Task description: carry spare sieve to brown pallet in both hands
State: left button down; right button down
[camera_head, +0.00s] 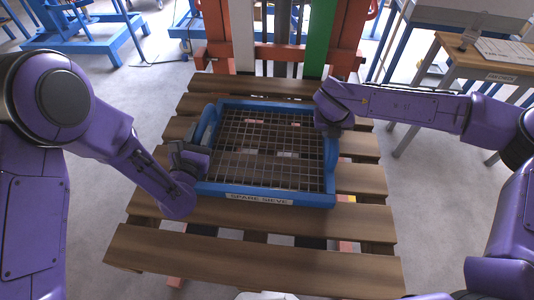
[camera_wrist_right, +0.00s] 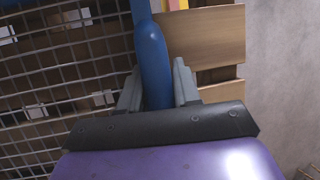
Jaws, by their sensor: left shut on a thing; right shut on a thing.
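The spare sieve (camera_head: 262,197) is a blue frame with a wire mesh and a "SPARE SIEVE" label on its front side. It lies level over the brown pallet (camera_head: 250,268); whether it touches the slats I cannot tell. My left gripper (camera_head: 197,158) is shut on the sieve's left side. My right gripper (camera_head: 335,125) is at the sieve's right side. In the right wrist view its two grey fingers (camera_wrist_right: 158,88) are shut around the blue rail (camera_wrist_right: 153,60) of the sieve.
An orange-red frame (camera_head: 215,35) with white and green uprights stands right behind the pallet. A wooden table (camera_head: 480,62) with papers and a clear vessel is at the back right. A blue metal stand (camera_head: 85,45) is at the back left. Grey floor is open on both sides.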

pick_arm(q)
jog(key=c, duration=1)
grip_release()
jog(key=shift+a+f, duration=0.15)
jog(key=shift+a, duration=0.15)
jog(key=shift+c, duration=0.2)
pick_arm(e)
jog(key=c, duration=1)
grip_release()
jog(key=shift+d+f, duration=0.15)
jog(key=shift+d, duration=0.1)
jog(key=shift+c, duration=0.2)
pick_arm(q)
jog(key=shift+o, duration=1.3)
pick_arm(e)
jog(key=shift+o, duration=1.3)
pick_arm(q)
jog(key=shift+s+d, duration=0.15)
pick_arm(e)
jog(key=shift+s+a, duration=0.15)
pick_arm(q)
jog(key=shift+s, duration=0.35)
jog(key=s, duration=0.3)
jog(key=s+a, duration=0.1)
jog(key=s, duration=0.3)
jog(key=s+a, duration=0.1)
jog(key=s, duration=0.3)
jog(key=shift+a, duration=0.15)
pick_arm(e)
jog(key=v, duration=1.2)
